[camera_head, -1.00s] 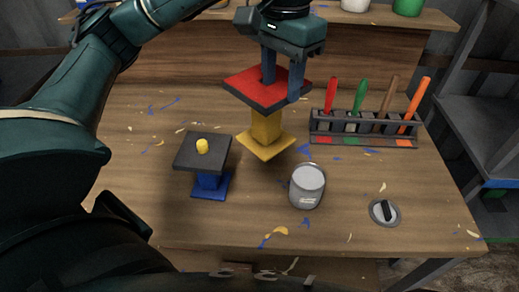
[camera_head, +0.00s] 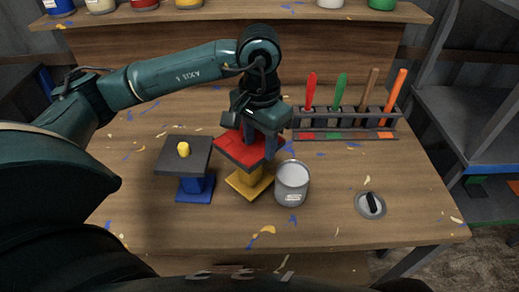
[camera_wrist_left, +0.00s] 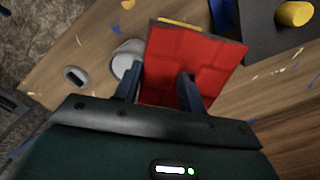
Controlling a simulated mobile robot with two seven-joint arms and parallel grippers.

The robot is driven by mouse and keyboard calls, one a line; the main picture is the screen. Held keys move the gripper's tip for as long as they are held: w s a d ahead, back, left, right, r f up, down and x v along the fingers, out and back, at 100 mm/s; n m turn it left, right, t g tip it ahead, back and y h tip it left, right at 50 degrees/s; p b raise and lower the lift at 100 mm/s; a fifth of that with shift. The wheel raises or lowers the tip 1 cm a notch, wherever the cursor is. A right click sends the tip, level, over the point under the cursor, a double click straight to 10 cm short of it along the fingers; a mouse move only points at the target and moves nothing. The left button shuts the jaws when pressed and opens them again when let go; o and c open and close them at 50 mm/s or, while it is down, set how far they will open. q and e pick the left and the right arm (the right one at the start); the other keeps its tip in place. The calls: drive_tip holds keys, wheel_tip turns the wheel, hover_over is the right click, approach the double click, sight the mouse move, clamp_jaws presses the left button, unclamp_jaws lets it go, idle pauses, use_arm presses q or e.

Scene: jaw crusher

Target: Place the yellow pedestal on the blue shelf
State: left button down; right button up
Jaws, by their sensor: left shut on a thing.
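The yellow pedestal (camera_head: 246,184) has a square yellow foot and a dark-edged red top (camera_head: 238,153). My left gripper (camera_head: 258,145) is shut on it from above at the red top, between the blue pedestal and the grey can. Whether its foot touches the table is unclear. In the left wrist view the red top (camera_wrist_left: 205,68) lies between and beyond the fingers (camera_wrist_left: 158,88), with a strip of yellow at its far edge. A shelf unit (camera_head: 453,110) stands at the right, with a blue strip (camera_head: 484,221) low on it. My right gripper is not in view.
The blue pedestal (camera_head: 195,189) with a black top and yellow knob stands close on the left. The grey can (camera_head: 292,185) stands close on the right. A tool rack (camera_head: 345,123) is behind. A round dial (camera_head: 371,205) sits at the right front.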

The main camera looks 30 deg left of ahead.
sight(260, 148)
use_arm(q)
drive_tip(key=shift+f, duration=1.55)
drive_tip(key=shift+f, duration=0.25)
drive_tip(key=c, duration=0.8)
unclamp_jaws()
drive_tip(key=shift+r, duration=0.1)
drive_tip(key=shift+c, duration=0.2)
